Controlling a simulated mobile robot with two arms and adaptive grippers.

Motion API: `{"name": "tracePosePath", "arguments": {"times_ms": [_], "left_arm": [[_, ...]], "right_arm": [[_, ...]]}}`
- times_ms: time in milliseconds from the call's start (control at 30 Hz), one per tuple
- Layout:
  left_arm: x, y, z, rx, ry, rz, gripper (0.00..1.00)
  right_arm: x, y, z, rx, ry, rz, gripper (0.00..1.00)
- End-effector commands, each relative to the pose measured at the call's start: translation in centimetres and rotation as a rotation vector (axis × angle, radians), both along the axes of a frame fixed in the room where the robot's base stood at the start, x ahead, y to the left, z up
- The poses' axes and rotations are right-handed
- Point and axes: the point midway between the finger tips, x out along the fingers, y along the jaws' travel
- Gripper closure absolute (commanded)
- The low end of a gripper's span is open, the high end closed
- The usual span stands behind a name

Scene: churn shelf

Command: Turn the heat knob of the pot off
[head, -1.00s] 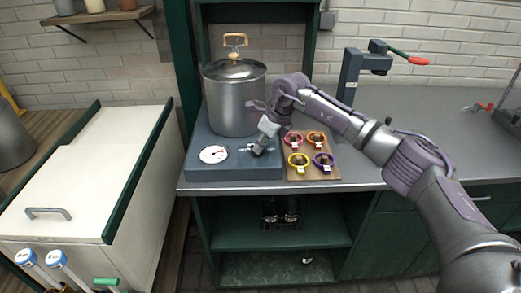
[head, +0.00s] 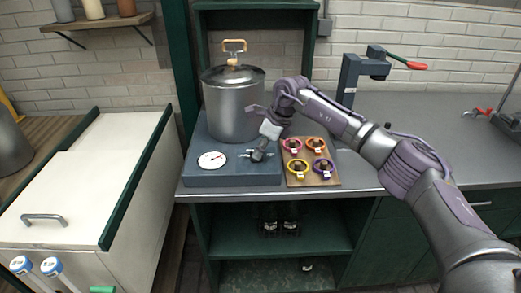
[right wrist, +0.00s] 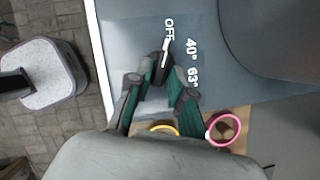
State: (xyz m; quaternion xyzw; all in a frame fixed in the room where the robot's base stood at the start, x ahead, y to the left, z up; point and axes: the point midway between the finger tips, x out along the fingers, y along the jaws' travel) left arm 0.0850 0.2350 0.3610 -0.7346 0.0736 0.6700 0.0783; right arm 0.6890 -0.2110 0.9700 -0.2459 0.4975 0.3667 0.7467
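The tall steel pot (head: 233,108) with a lid stands on the blue-grey heater base (head: 230,176). The base has a round white dial (head: 212,160) at its front left. My right gripper (head: 258,155) points down at the front right of the base and hides the heat knob there in the head view. In the right wrist view the dark heat knob (right wrist: 164,58) sits between the two teal fingers of the right gripper (right wrist: 160,82), which close in on its sides. Its white pointer is directed at the OFF mark, with 40° and 63° marks to the right. My left gripper is out of view.
A wooden board (head: 326,182) with several coloured ring-shaped holders lies right of the base, close to my right gripper. A dark stand (head: 350,80) with a red-tipped lever is behind it. The grey counter (head: 430,120) is mostly clear to the right.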

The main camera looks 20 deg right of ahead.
Motion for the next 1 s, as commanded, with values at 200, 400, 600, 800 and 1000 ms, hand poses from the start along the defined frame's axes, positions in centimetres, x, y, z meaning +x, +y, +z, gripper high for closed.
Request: {"name": "tracePosePath", "arguments": {"times_ms": [200,400,600,800,1000], "left_arm": [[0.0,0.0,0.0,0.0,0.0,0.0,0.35],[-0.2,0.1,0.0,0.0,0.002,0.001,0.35],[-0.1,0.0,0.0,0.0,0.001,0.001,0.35],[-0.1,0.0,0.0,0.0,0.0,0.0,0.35],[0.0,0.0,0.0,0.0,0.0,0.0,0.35]], "right_arm": [[0.0,0.0,-0.1,0.0,0.002,-0.001,0.62],[-0.1,-0.1,0.2,0.0,0.002,-0.001,0.62],[-0.7,-1.0,2.9,-0.001,-0.003,-0.002,0.62],[-1.7,-2.4,7.0,-0.001,-0.002,-0.002,0.62],[-2.5,-3.3,9.9,0.0,0.0,-0.002,0.62]]}}
